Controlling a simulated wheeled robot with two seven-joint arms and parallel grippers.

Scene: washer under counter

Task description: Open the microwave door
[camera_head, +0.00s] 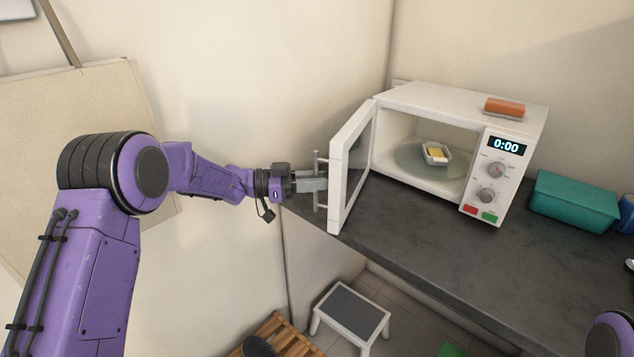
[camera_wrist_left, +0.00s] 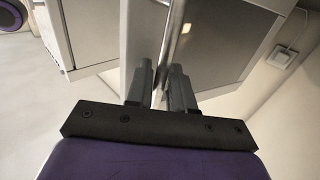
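The white microwave (camera_head: 432,101) stands on the dark counter. Its door (camera_head: 349,180) is swung wide open to the left, and the inside shows. A glass turntable with a small white dish (camera_head: 436,154) holding a yellow block is inside. The door handle (camera_head: 318,158) is a thin vertical metal bar on the door's outer face. My left gripper (camera_head: 317,185) is at this bar. In the left wrist view its two fingers (camera_wrist_left: 160,88) stand close together with the handle bar (camera_wrist_left: 171,45) between them. My right gripper is not in view.
An orange block (camera_head: 505,107) lies on top of the microwave. A teal container (camera_head: 574,202) stands right of it on the counter (camera_head: 420,232). A step stool (camera_head: 350,312) and a wooden slatted item (camera_head: 283,335) are on the floor below. A board (camera_head: 65,150) leans at the left wall.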

